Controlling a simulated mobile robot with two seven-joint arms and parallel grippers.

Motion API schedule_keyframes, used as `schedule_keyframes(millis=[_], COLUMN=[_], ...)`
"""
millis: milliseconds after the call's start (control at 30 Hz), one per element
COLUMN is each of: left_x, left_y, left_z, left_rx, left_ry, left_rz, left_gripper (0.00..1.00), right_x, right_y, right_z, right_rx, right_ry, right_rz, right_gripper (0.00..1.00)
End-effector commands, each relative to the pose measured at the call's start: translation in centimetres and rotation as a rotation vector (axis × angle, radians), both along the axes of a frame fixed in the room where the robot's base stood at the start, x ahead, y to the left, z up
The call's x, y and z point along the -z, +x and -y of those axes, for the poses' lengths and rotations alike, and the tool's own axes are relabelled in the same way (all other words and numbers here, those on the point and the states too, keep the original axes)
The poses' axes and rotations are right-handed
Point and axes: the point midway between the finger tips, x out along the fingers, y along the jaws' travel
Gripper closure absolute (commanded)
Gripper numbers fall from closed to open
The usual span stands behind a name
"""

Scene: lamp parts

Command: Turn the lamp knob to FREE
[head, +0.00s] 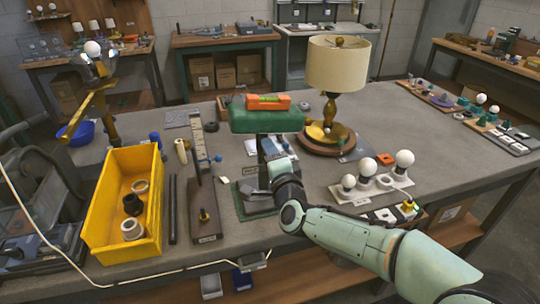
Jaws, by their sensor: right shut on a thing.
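A table lamp (338,66) with a cream shade and brass stem stands upright on a round brown base at the back of the bench. My right arm comes in from the right. My right gripper (269,151) is at mid-bench, left of the lamp base and in front of the green block (270,121). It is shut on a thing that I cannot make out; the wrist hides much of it. A green plate (245,212) lies below the wrist. I cannot read any FREE mark or clearly see the knob. My left gripper is not in view.
An orange level (268,102) lies on the green block. Bulbs (404,161) stand on a white strip near my right forearm.

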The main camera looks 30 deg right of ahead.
Motion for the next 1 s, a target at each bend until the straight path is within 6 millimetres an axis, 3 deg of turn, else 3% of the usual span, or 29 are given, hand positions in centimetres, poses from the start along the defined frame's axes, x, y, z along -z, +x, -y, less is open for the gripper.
schedule_keyframes(millis=[600,1000], left_x=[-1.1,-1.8], left_y=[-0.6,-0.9], left_z=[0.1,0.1], left_rx=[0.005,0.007], left_ry=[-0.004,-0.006], left_rz=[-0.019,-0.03], left_gripper=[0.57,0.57], right_x=[0.1,0.1], right_y=[0.0,0.0], right_z=[0.0,0.0], right_rx=[-0.002,-0.002], right_ry=[-0.563,-0.825], right_rz=[-0.138,-0.199], right_gripper=[0.85,0.85])
